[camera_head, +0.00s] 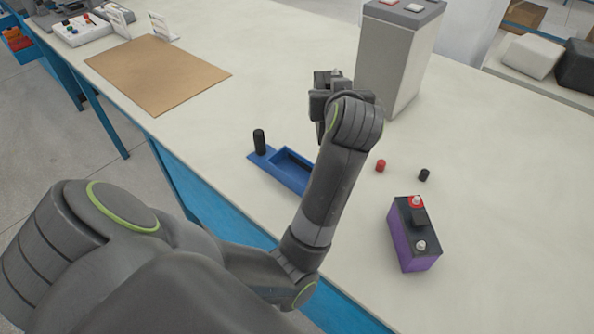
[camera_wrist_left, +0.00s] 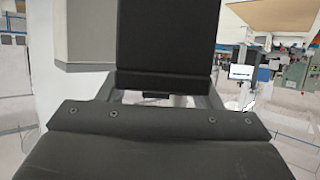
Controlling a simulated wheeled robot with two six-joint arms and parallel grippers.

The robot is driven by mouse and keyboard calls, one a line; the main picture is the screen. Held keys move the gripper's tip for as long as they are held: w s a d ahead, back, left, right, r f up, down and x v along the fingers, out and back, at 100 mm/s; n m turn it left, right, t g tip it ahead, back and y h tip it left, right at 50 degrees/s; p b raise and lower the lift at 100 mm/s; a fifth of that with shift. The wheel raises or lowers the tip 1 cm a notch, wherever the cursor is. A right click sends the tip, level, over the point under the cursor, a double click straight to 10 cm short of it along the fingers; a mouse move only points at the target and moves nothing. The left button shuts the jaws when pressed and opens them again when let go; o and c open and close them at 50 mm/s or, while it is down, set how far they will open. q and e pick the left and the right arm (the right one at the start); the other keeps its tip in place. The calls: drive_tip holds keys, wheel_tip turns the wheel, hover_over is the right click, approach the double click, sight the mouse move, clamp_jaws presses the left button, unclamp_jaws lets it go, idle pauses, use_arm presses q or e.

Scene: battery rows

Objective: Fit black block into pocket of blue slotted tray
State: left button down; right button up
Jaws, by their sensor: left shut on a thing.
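The blue slotted tray (camera_head: 262,163) lies on the white table, with a black upright post (camera_head: 259,142) at its left end. The visible part of its rectangular pocket (camera_head: 292,163) looks empty; my arm hides the tray's right end. My left gripper (camera_head: 328,88) is above the table, beyond the tray and to its right. In the left wrist view it is shut on the black block (camera_wrist_left: 168,38), which fills the top middle between the fingers. In the head view the block is hard to tell from the dark gripper. My right gripper is not in view.
A purple battery (camera_head: 412,240) stands at right, with a red cap (camera_head: 380,165) and a black cap (camera_head: 424,174) loose behind it. A tall grey box (camera_head: 390,65) stands just behind my gripper. A brown mat (camera_head: 158,74) lies at back left. Table left of the tray is clear.

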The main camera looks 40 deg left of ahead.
use_arm(q)
drive_tip(key=s+a+f+n+g+y+b, duration=0.2)
drive_tip(key=a+n+g+y+b, duration=0.25)
drive_tip(key=n+g, duration=0.45)
wheel_tip(320, 180, down, 17)
drive_tip(key=p, duration=0.1)
drive_tip(key=shift+a+f+y+p, duration=0.2)
drive_tip(key=shift+a+y+p, duration=0.1)
drive_tip(key=shift+a+y, duration=0.05)
drive_tip(key=shift+w, duration=0.1)
drive_tip(key=c, duration=0.8)
unclamp_jaws()
drive_tip(key=shift+f, duration=0.25)
drive_tip(key=o, duration=0.4)
drive_tip(key=shift+d+r, duration=0.1)
